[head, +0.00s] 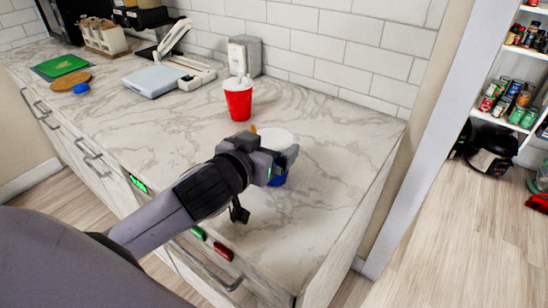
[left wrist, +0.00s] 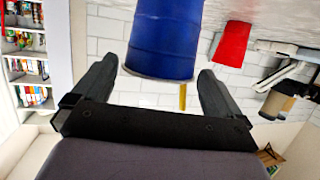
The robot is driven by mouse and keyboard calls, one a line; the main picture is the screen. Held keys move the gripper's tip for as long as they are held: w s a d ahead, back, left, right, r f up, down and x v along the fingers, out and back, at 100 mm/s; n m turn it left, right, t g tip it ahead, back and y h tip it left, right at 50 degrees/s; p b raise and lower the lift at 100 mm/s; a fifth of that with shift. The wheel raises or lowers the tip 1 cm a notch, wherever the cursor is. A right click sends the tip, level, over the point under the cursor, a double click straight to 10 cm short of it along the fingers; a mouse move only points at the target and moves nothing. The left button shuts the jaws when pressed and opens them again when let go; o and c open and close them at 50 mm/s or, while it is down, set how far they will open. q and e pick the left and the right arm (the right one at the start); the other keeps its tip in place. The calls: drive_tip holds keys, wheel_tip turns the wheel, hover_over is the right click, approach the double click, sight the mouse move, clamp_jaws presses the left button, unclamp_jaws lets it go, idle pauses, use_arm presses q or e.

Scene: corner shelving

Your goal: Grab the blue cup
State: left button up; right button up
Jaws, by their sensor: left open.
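The blue cup (head: 278,180) stands on the marble counter, with a round white top showing above my gripper and much of its side hidden behind it. In the left wrist view, which is upside down, the blue cup (left wrist: 165,35) is between and just beyond the two fingers. My left gripper (head: 277,160) is open at the near side of the cup. In the wrist view its fingers (left wrist: 157,72) are spread to either side of the cup; I cannot tell whether they touch it. My right gripper is not in view.
A red cup (head: 238,100) stands behind the blue cup on the counter (head: 340,150). A white scale-like device (head: 155,80) and boards (head: 62,66) are farther left. The tiled wall bounds the back. The counter right of the cup is clear.

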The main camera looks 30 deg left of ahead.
sight(281, 134)
use_arm(q)
drive_tip(key=shift+x, duration=1.75)
drive_tip(key=shift+r, duration=0.1)
drive_tip(key=c, duration=1)
drive_tip(key=shift+c, duration=0.3)
drive_tip(key=shift+r, duration=0.15)
